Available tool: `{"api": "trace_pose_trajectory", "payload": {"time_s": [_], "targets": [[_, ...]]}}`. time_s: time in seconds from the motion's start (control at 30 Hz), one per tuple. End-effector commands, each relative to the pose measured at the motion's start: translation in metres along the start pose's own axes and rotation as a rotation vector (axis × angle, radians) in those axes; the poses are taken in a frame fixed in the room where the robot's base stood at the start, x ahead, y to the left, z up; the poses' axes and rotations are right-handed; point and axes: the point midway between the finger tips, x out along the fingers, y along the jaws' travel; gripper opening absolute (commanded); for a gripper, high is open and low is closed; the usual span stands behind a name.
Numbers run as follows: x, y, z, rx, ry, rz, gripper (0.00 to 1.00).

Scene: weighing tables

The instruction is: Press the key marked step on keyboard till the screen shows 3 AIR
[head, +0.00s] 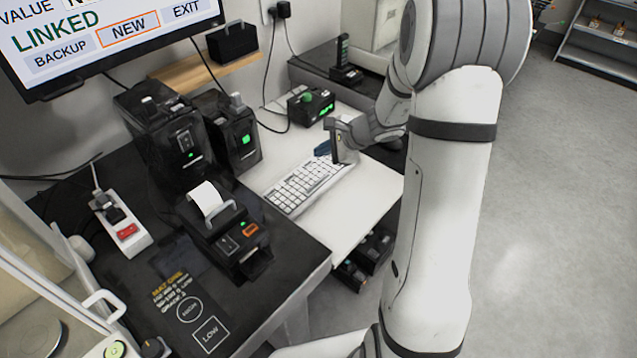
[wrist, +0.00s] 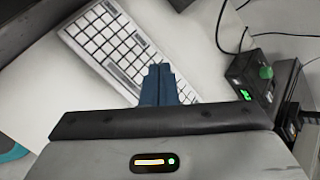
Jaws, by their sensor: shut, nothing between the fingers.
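The white keyboard (head: 298,188) lies on the white table, and it also shows in the wrist view (wrist: 105,42). The marks on its keys are too small to read. The screen (head: 105,38) at the upper left is partly cut off; it shows VALUE, LINKED, BACKUP, NEW and EXIT, with NEW outlined. My gripper (head: 322,149) is over the far right end of the keyboard. In the wrist view its blue fingers (wrist: 158,72) are together and empty, their tips over the keys. I cannot tell whether they touch a key.
A black box with a green knob (head: 310,104) stands behind the keyboard. A printer (head: 228,235) with paper, a power strip (head: 120,222) and dark devices (head: 165,135) stand on the black table to the left. Grey floor is clear at right.

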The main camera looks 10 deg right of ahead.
Motion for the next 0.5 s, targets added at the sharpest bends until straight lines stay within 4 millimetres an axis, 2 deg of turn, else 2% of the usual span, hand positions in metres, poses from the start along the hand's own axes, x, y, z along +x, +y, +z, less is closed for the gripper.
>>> {"api": "trace_pose_trajectory", "payload": {"time_s": [0.27,0.5], "targets": [[0.001,0.001,-0.001,-0.002,0.000,0.001,0.00],[0.014,0.011,-0.010,-0.001,0.000,0.002,0.00]]}}
